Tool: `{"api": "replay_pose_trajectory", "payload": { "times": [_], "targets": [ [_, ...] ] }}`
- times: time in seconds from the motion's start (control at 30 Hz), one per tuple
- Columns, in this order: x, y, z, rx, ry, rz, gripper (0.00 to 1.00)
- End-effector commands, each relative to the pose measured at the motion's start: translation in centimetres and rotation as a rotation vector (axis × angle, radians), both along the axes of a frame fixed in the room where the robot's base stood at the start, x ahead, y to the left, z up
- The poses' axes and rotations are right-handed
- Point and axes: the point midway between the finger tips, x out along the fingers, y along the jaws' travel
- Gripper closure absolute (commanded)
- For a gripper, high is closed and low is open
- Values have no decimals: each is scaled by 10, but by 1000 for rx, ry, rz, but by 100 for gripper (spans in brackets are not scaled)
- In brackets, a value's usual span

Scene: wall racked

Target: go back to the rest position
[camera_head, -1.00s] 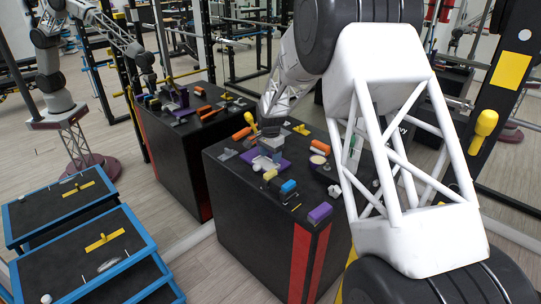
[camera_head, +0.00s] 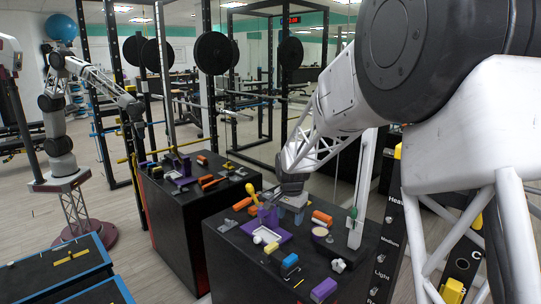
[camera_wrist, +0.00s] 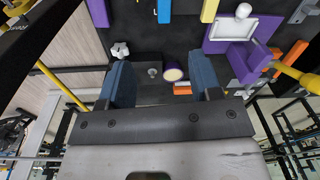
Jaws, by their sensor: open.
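My gripper (camera_head: 292,190) is at the end of my white arm, above the top of a black box (camera_head: 225,262) crowded with small objects. In the wrist view its two blue fingers stand wide apart, and my gripper (camera_wrist: 161,82) is open with nothing held between them. Below and beyond the gap I see a round cream-topped purple piece (camera_wrist: 173,74). In the head view the fingers are small and partly hard to make out.
The box top holds a purple tray (camera_head: 262,237), a blue block (camera_head: 290,261), a purple block (camera_head: 323,290) and orange pieces (camera_head: 322,217). A blue-edged step platform (camera_head: 60,268) stands at lower left. Gym racks stand behind.

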Motion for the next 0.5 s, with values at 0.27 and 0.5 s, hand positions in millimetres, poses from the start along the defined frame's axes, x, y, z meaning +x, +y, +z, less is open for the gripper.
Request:
{"api": "replay_pose_trajectory", "payload": {
  "times": [0.27, 0.5],
  "targets": [
    [-62, -26, 47, -4, -28, 82, 42],
    [-117, -46, 77, -10, -49, 152, 42]
  ]
}}
